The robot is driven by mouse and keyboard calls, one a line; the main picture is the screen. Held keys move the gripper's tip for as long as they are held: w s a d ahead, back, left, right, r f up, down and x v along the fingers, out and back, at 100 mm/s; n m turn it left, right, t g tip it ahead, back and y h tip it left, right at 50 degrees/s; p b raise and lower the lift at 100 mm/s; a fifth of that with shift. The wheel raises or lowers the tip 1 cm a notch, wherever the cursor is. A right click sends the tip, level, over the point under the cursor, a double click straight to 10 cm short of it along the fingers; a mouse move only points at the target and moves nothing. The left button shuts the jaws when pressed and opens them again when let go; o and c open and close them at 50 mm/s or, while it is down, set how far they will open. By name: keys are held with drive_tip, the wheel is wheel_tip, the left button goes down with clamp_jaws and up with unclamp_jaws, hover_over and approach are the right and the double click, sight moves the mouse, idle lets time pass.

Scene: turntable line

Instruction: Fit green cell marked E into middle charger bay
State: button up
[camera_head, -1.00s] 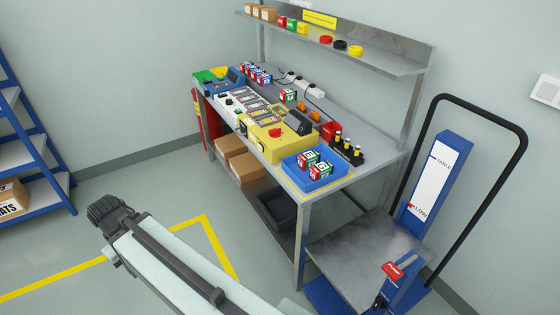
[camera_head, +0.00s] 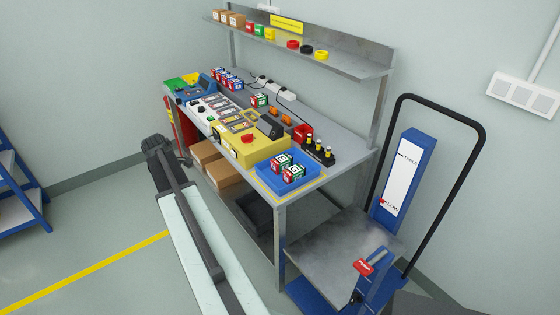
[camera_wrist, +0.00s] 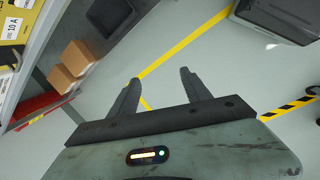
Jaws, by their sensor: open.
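My gripper (camera_head: 156,146) is open and empty in front of the bench's left end. In the wrist view its two fingers (camera_wrist: 158,80) are apart over bare floor. A green-and-white cell (camera_head: 259,100) stands alone on the bench behind the charger. Red-and-green cells (camera_head: 292,173) sit in a blue tray (camera_head: 266,183) at the bench's near right corner. I cannot read an E on any of them. The charger (camera_head: 235,119), with several grey bays in a row, lies between white and yellow housings. The middle bay's contents are too small to tell.
Several blue-marked cells (camera_head: 229,79) stand at the back left of the bench. The yellow unit (camera_head: 250,152) has a red button. A black rack (camera_head: 318,152) stands at the right. Cardboard boxes (camera_wrist: 78,57) sit on the bench's lower shelf. A lift cart (camera_head: 345,245) stands at the right.

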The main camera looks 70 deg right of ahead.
drive_tip(key=s+d+r+n, duration=0.1)
drive_tip(key=s+d, duration=0.3)
drive_tip(key=d, duration=0.3)
drive_tip(key=s+d+r+n+g+h+p, duration=0.1)
drive_tip(key=s+d, duration=0.3)
drive_tip(key=d, duration=0.3)
drive_tip(key=s+d+n, duration=0.1)
drive_tip(key=s+d, duration=0.4)
drive_tip(key=d, duration=0.2)
drive_tip(key=r+n+g, duration=0.1)
drive_tip(key=n, duration=0.1)
hover_over(282, 159)
drive_tip(key=w+a, duration=0.2)
drive_tip(key=shift+s+d+r, duration=0.15)
drive_tip(key=shift+s+d, duration=0.05)
drive_tip(key=shift+s, duration=0.05)
drive_tip(key=b+x, duration=0.3)
drive_tip(key=x, duration=0.1)
drive_tip(key=b+x, duration=0.4)
drive_tip(key=shift+w+a, duration=0.1)
drive_tip(key=shift+a, duration=0.15)
drive_tip(key=shift+r, duration=0.1)
clamp_jaws()
